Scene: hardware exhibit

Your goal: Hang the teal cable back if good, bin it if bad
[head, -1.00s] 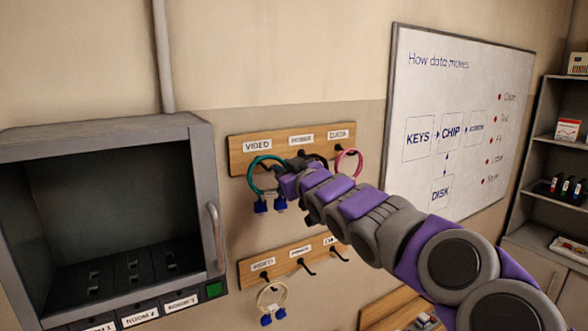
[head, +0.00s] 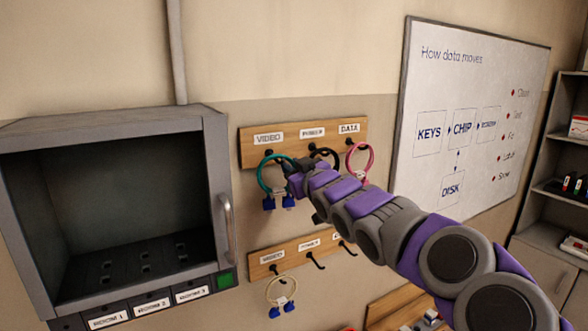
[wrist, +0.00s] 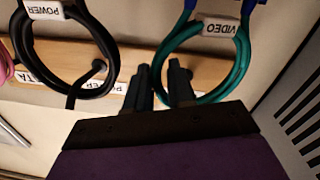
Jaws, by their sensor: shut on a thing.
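The teal cable (head: 262,180) is a ring with blue plugs and a VIDEO tag, at the VIDEO end of the upper wooden hook board (head: 246,158). In the wrist view the teal cable (wrist: 236,72) is upside down. My gripper (head: 292,167) is shut on the side of its ring, with the fingertips (wrist: 162,78) at the teal loop. Whether the ring sits on its hook is hidden. A black POWER cable (wrist: 112,60) hangs close beside my gripper, apart from the fingers. A pink cable (head: 370,158) hangs under the DATA label.
A lower hook board (head: 290,252) holds a cream cable (head: 270,292) at its VIDEO end; its other hooks look bare. A grey open cabinet (head: 215,170) with room-labelled slots stands left. A whiteboard (head: 470,90) and shelf (head: 545,150) are right. No bin is clearly visible.

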